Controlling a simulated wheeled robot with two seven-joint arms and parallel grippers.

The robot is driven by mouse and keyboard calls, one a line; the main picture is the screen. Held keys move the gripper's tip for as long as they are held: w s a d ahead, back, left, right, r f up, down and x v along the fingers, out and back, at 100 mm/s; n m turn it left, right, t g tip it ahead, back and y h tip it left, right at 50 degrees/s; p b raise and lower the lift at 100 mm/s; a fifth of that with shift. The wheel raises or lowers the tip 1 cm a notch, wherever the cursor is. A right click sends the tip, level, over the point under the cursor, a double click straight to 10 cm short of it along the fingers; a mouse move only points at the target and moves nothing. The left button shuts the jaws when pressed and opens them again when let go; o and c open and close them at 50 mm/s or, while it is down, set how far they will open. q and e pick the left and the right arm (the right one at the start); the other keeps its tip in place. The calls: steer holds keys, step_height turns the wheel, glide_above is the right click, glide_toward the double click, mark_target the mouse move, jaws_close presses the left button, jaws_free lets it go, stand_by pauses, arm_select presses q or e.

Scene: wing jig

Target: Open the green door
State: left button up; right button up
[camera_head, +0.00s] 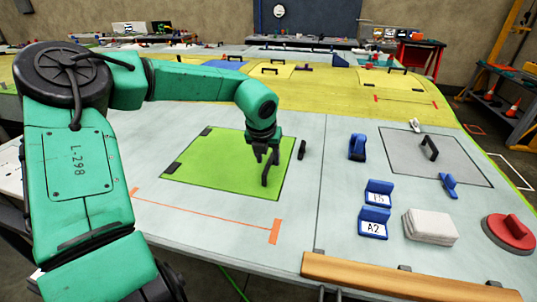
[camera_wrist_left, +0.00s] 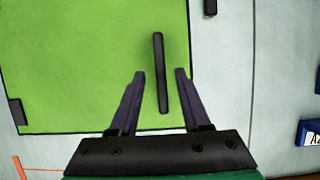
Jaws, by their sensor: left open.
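The green door (camera_head: 215,165) is a flat bright green panel lying closed in the pale wing surface; it also fills the upper left of the left wrist view (camera_wrist_left: 70,70). Its handle is a black bar (camera_wrist_left: 159,85) near the door's right side. My left gripper (camera_wrist_left: 160,74) is open above the door, with one finger on each side of the handle and gaps showing on both sides. In the head view the left gripper (camera_head: 267,154) partly hides the handle. My right gripper is out of view.
A black latch (camera_head: 302,150) sits just right of the door. Black hinge pieces (camera_head: 172,168) line its left edge. Further right are blue label blocks (camera_head: 375,223), a blue clamp (camera_head: 357,147), a white stack (camera_head: 430,227), a red disc (camera_head: 508,235) and a grey panel with handle (camera_head: 400,160).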

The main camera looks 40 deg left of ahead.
arm_select(q)
steer(key=shift+f, duration=0.3)
steer(key=shift+s+d, duration=0.1)
steer(key=shift+s, duration=0.05)
jaws_close()
stand_by(1.1)
